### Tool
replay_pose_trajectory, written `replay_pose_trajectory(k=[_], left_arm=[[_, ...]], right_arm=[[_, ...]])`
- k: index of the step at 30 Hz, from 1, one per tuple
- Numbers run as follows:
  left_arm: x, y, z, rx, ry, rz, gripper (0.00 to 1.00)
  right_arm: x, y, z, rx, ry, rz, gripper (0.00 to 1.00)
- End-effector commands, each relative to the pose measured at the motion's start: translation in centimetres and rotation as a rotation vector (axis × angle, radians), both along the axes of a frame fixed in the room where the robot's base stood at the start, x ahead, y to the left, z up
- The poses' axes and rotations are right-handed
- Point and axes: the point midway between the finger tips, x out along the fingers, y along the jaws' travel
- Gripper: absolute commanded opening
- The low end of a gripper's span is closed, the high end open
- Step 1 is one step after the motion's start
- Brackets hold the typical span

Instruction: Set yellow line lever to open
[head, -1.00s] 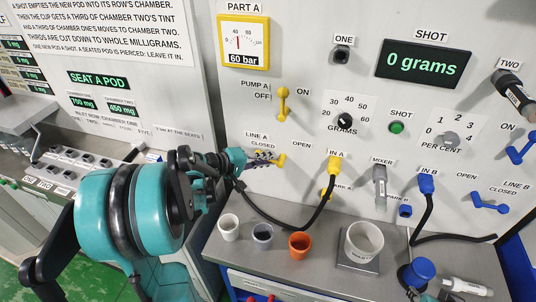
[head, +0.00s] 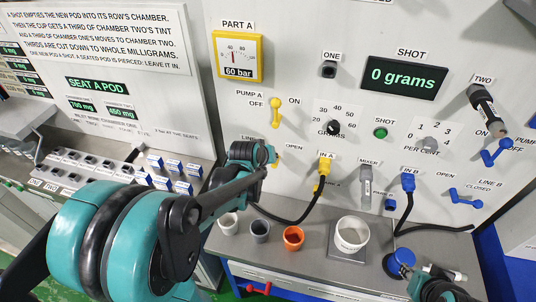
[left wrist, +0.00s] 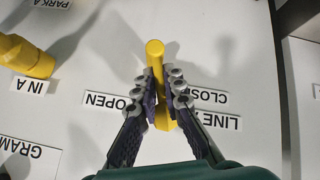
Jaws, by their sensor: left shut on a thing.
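The yellow line A lever (left wrist: 155,50) is on the white panel, between the OPEN label (left wrist: 105,101) and the LINE A CLOSED label (left wrist: 213,110), which appear upside down in the left wrist view. It runs nearly straight up that picture. My left gripper (left wrist: 160,92) is shut on the lever, with one finger on each side. In the head view, my left wrist hides most of the lever, and a bit of yellow (head: 276,160) shows beside it. My right gripper (head: 436,286) is partly visible at the bottom right of the head view; its fingers are unclear.
The yellow IN A plug (head: 324,166) with a black hose sits right of the lever. The yellow pump A lever (head: 276,112) is above.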

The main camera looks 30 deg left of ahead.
Motion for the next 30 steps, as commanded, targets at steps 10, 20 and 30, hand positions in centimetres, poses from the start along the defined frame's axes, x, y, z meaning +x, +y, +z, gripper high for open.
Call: replay_pose_trajectory(k=[10, 20, 30], left_arm=[[0.9, -0.8, 0.8, 0.229, 0.034, 0.0, 0.0], [1.0, -1.1, 0.8, 0.319, 0.055, 0.001, 0.0], [1.0, -1.0, 0.9, 0.329, 0.059, 0.001, 0.0]], right_arm=[[0.0, 0.0, 0.2, 0.0, 0.0, 0.0, 0.3], [0.0, 0.0, 0.2, 0.0, 0.0, 0.0, 0.3], [0.0, 0.0, 0.2, 0.0, 0.0, 0.0, 0.3]])
